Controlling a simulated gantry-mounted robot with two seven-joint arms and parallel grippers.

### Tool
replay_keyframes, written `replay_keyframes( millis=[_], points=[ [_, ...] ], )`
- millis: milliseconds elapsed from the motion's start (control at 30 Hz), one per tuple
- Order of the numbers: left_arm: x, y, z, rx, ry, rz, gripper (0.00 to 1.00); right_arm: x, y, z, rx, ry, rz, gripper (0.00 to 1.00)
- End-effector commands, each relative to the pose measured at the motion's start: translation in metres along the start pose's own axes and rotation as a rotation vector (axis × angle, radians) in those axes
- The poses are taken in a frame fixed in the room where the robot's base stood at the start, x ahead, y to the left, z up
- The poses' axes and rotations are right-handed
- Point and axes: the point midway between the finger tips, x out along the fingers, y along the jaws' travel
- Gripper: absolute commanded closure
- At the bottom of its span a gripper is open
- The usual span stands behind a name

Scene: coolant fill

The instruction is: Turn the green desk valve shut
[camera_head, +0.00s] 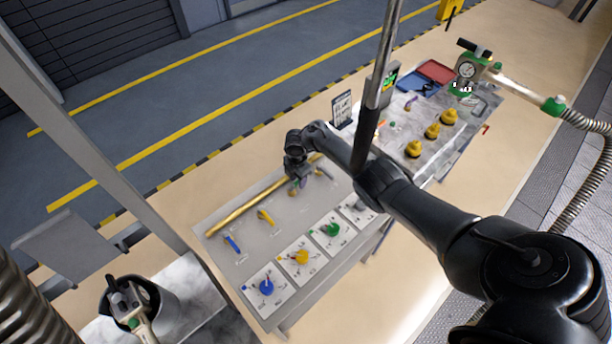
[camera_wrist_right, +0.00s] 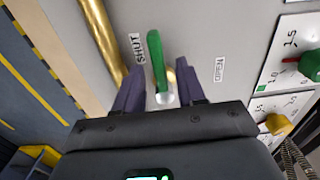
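The green desk valve's lever (camera_wrist_right: 156,60) shows in the right wrist view, standing up from its pale pivot (camera_wrist_right: 164,97). It lies beside the SHUT label (camera_wrist_right: 136,48); the OPEN label (camera_wrist_right: 219,69) is further off to the right. My right gripper (camera_wrist_right: 161,88) is open, with one dark finger on each side of the lever's lower end and small gaps visible. In the head view my right gripper (camera_head: 299,184) is low over the grey panel (camera_head: 290,219) and mostly hides the green valve.
A brass pipe (camera_head: 245,207) runs along the panel's back edge. A yellow valve lever (camera_head: 266,217) and a blue one (camera_head: 232,243) are to the left. Dials with blue (camera_head: 266,287), yellow (camera_head: 301,257) and green (camera_head: 331,230) knobs line the front. A small sign (camera_head: 342,109) stands behind.

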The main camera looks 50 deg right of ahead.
Motion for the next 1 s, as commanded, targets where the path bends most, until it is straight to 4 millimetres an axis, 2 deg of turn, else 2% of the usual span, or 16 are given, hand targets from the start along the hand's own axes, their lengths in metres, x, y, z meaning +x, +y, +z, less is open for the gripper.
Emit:
replay_keyframes(
  millis=[167,333,700,1000],
  points=[
    [-0.006,0.000,-0.002,0.000,0.000,0.000,0.57,-0.016,0.001,0.001,0.000,0.000,0.003,0.61],
    [-0.015,-0.001,-0.005,0.001,0.000,0.000,0.57,-0.046,0.001,0.001,-0.002,-0.001,0.004,0.61],
    [-0.052,-0.002,-0.017,0.001,0.000,-0.001,0.57,-0.089,-0.068,0.037,-0.002,-0.005,-0.002,0.61],
    [-0.084,-0.003,-0.027,0.001,0.001,-0.001,0.57,-0.106,-0.094,0.051,-0.001,-0.003,-0.001,0.61]
  ],
)
